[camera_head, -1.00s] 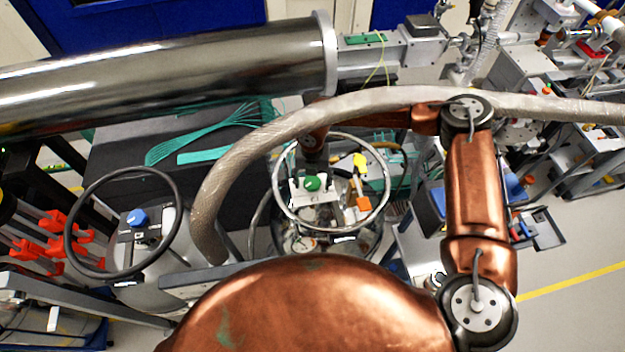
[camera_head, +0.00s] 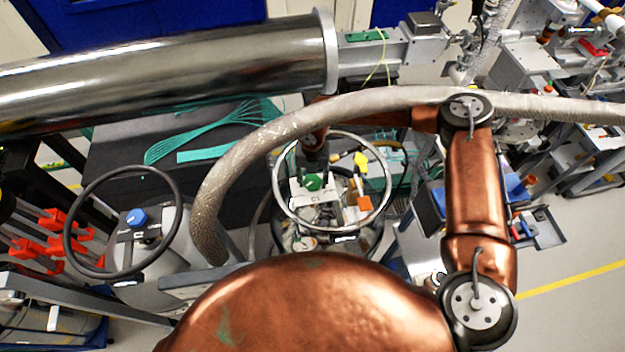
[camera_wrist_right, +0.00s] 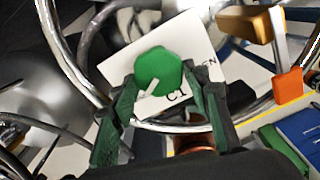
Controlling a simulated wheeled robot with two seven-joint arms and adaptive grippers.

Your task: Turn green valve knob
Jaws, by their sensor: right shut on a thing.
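The green valve knob (camera_head: 314,183) sits on a white plate (camera_head: 325,194) inside a round metal ring in the head view. In the head view my right gripper (camera_head: 314,170) reaches the knob from behind, partly hidden. My left gripper is not in view.
The metal ring (camera_head: 278,198) surrounds the knob. A thick braided hose (camera_head: 245,150) arches over my arm. A yellow knob (camera_head: 361,159) and an orange knob (camera_head: 364,203) are to the right. At left are a blue knob (camera_head: 137,217) and dark ring (camera_head: 68,235).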

